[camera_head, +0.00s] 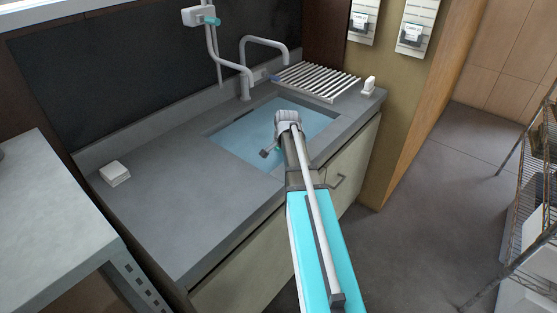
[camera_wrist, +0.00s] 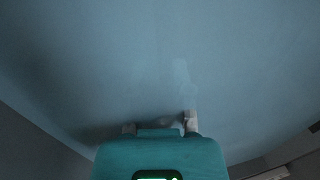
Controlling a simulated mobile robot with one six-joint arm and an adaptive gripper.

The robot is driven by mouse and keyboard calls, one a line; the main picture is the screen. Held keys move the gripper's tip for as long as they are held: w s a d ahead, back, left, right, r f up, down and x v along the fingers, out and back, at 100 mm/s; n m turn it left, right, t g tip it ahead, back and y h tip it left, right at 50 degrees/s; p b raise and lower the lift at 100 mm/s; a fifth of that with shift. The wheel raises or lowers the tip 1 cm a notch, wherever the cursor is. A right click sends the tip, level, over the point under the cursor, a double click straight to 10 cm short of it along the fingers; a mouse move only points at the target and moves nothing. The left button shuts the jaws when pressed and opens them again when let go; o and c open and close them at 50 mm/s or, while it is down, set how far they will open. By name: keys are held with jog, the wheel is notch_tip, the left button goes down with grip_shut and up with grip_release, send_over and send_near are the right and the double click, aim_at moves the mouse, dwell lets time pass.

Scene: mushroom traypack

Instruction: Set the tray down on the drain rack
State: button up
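The drain rack (camera_head: 317,80), a set of pale parallel slats, lies on the counter at the back right of the sink. It looks bare. My gripper (camera_head: 268,153) is low over the blue water in the sink, left of and nearer than the rack. In the wrist view my gripper's two grey fingertips (camera_wrist: 160,125) stand apart beyond the teal housing, close to a smooth blue surface. I see nothing clearly held between them. I cannot make out a tray in either view.
The sink (camera_head: 240,160) is set in a grey counter (camera_head: 180,200). A curved tap (camera_head: 265,42) and a hanging hose stand behind it. A small white block (camera_head: 115,173) sits at the left, and a white bottle (camera_head: 369,84) right of the rack.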

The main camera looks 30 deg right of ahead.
aim_at(276, 166)
jog(key=shift+w+a+f+b, duration=0.1)
jog(key=shift+w+f+b, duration=0.15)
jog(key=shift+f+b, duration=0.85)
jog(key=shift+w+a+f+b, duration=0.1)
jog(key=shift+w+f+b, duration=0.1)
jog(key=shift+f+b, duration=0.85)
jog(key=shift+f, duration=0.15)
grip_shut()
jog(key=shift+p, duration=0.35)
jog(key=shift+r+p, duration=3.4)
jog(key=shift+r, duration=0.15)
